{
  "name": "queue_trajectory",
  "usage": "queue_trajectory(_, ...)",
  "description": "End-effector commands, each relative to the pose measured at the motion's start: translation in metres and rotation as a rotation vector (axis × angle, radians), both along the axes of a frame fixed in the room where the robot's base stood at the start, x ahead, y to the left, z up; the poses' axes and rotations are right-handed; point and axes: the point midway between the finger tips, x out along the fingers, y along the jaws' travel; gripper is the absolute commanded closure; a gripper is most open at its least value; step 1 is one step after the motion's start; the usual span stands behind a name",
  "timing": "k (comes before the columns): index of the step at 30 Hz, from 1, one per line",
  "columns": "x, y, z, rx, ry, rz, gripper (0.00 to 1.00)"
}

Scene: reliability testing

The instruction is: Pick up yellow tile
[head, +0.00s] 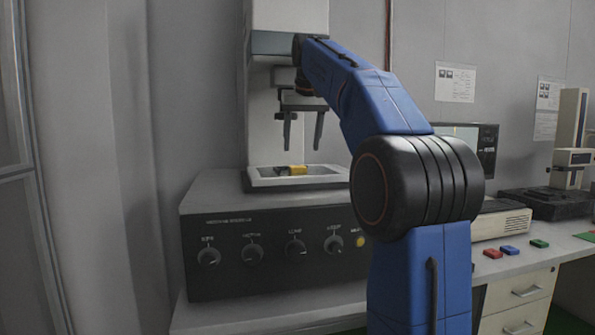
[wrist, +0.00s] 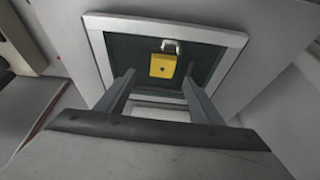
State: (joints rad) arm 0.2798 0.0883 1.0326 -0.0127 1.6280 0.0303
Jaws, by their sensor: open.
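The yellow tile (head: 298,169) lies in a shallow white-rimmed tray (head: 262,183) on top of a dark machine. In the wrist view the yellow tile (wrist: 163,66) shows a small dark spot, and a small pale metal piece (wrist: 171,46) sits at its far edge. It lies on the dark floor of the tray (wrist: 238,39). My gripper (head: 303,147) is open, pointing down above the tray, with its fingers apart and empty. In the wrist view my gripper's fingertips (wrist: 158,76) stand to either side of the tile's near end.
The dark machine (head: 270,278) has several knobs on its front. A pale column (head: 288,18) rises behind the tray, close to my arm. On the right-hand bench lie red (head: 493,253), blue (head: 511,250) and green (head: 539,243) tiles. A monitor (head: 470,145) stands behind my arm.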

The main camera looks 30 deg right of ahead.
Motion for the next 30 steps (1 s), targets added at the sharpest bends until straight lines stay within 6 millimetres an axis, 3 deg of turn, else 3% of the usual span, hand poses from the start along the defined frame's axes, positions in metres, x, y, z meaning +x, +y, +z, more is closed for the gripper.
queue_trajectory(18, 0.025, -0.002, -0.061, 0.0, 0.002, 0.001, 0.39)
queue_trajectory(27, 0.027, -0.003, -0.065, -0.001, -0.001, 0.001, 0.39)
queue_trajectory(30, 0.027, -0.003, -0.065, -0.001, -0.001, 0.001, 0.61)
